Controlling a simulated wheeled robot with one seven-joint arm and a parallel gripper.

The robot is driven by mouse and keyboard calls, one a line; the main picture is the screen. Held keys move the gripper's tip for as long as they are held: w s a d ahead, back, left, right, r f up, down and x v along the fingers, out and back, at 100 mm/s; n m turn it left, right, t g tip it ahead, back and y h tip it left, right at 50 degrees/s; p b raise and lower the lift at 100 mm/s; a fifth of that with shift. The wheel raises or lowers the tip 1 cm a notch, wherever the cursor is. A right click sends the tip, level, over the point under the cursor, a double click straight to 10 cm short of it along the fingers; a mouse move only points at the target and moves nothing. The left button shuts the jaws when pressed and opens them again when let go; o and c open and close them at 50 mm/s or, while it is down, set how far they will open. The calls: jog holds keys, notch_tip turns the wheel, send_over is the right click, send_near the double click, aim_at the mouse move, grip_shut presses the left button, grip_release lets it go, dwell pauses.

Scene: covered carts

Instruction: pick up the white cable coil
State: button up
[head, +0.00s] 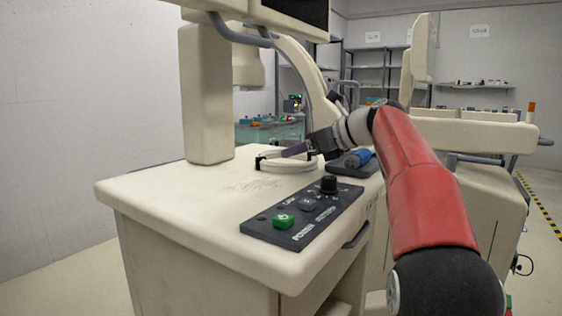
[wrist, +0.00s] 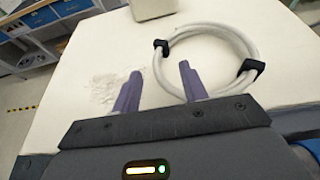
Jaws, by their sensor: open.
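The white cable coil (head: 287,165) lies flat on top of the cream cart (head: 150,193), and black ties hold it together. It also shows in the wrist view (wrist: 249,49), just beyond my fingertips. My gripper (wrist: 160,84) is open and empty, with two purple fingers apart. The right finger points at the coil's near left side, and the left finger is left of the coil over bare cart top. In the head view my gripper (head: 296,150) is at the coil, its jaw overlapping the coil's far side. I cannot tell whether a finger touches the coil.
A cream post (head: 207,95) stands on the cart left of the coil. A dark control panel (head: 304,214) with a green button and black knob lies in front. The cart's left top is clear.

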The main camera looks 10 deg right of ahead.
aim_at(273, 160)
jog(key=x, duration=0.6)
jog(key=shift+s+a+f+b, duration=0.15)
jog(key=shift+a+f+b, duration=0.05)
jog(key=shift+f+b, duration=0.2)
jog(key=shift+r, duration=0.1)
jog(key=shift+c, duration=0.3)
grip_shut()
